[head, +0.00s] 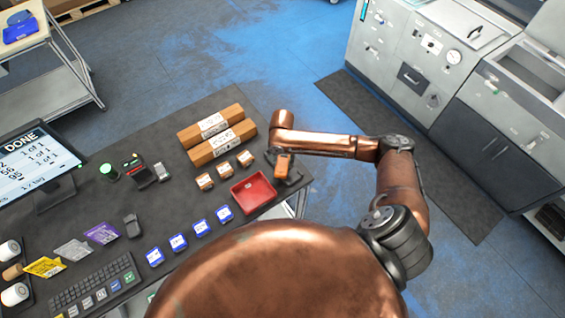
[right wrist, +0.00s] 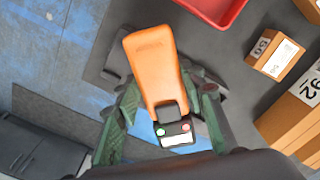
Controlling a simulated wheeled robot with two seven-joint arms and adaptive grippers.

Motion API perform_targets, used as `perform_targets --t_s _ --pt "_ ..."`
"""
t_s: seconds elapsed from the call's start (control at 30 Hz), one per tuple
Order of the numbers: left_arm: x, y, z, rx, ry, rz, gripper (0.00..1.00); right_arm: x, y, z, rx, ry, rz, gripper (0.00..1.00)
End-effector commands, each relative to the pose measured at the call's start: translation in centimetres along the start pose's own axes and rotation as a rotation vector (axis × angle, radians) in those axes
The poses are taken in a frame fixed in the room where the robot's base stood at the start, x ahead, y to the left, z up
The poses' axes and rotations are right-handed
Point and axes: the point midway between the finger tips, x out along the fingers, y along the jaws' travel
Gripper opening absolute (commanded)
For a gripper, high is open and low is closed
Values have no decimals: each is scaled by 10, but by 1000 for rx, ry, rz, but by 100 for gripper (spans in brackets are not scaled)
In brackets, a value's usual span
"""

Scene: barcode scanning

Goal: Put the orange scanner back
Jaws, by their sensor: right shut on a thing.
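The orange scanner (head: 282,166) is at the right edge of the dark table, just right of the red tray. My right gripper (head: 284,158) is shut on it. In the right wrist view the orange scanner (right wrist: 152,68) lies between the green fingers of my right gripper (right wrist: 168,100), its small screen and buttons toward the camera. A dark flat piece (right wrist: 116,58) shows beneath and beside the scanner; whether the scanner touches it, I cannot tell. My left gripper is not in view.
The red tray (head: 253,192) is empty, beside small orange boxes (head: 205,181) and long brown boxes (head: 222,148). Blue-white boxes (head: 178,242) line the front. A monitor (head: 40,165) reads DONE. Grey cabinets (head: 460,100) stand across the floor on the right.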

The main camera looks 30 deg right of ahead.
Motion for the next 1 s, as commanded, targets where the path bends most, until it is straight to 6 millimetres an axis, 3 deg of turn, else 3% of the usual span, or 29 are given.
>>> perform_targets --t_s 0.7,0.73,1.0 --pt "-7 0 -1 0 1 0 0 18 -1 0 1 1 -2 5" --pt "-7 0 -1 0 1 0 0 18 0 0 1 1 -1 38" --pt "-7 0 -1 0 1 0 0 18 -1 0 1 2 -1 55"
